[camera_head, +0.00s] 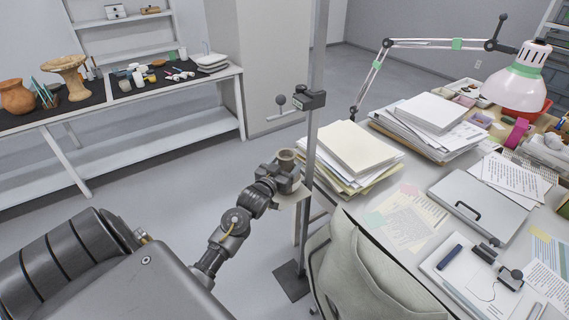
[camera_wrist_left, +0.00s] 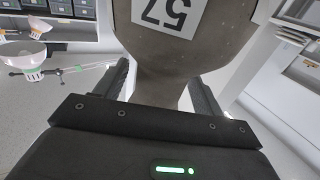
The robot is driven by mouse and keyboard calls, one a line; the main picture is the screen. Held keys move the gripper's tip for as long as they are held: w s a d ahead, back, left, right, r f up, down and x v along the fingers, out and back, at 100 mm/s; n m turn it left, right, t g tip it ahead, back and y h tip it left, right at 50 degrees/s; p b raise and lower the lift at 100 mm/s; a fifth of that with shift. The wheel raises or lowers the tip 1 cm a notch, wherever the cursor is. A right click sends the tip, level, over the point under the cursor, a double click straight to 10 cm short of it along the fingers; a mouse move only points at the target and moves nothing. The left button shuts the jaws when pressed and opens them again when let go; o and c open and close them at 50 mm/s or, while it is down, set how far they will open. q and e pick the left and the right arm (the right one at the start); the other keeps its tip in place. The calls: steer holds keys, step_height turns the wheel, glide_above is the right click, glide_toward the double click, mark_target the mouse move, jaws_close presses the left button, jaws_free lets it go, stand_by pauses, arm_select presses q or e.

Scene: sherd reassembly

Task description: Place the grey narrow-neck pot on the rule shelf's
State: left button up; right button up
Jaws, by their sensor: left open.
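The grey narrow-neck pot (camera_head: 287,156) shows small beside the upright pole in the head view, partly hidden by my left gripper (camera_head: 282,175). In the left wrist view the pot (camera_wrist_left: 160,50) is large and close, a brown-grey body with an upside-down white label "57". Its narrow part lies between the two fingers of my left gripper (camera_wrist_left: 162,88), which is open. The rule shelf is a tall grey pole (camera_head: 313,120) with a small pale plate (camera_head: 292,198) just below the gripper. I cannot tell whether the pot's base touches the plate. My right gripper is not in view.
A slider with a knobbed arm (camera_head: 308,100) sits on the pole above the pot. A desk with paper stacks (camera_head: 352,148), a lamp (camera_head: 517,78) and a chair (camera_head: 365,275) is at right. A bench (camera_head: 130,105) with pottery stands at back left. Open floor lies between.

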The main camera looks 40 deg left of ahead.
arm_select(q)
steer(key=shift+s+r, duration=0.1)
steer(key=s+d+b, duration=0.1)
steer(key=s+d, duration=0.1)
steer(key=s, duration=0.9)
steer(key=shift+s+d+b, duration=0.15)
steer(key=shift+s+b, duration=0.2)
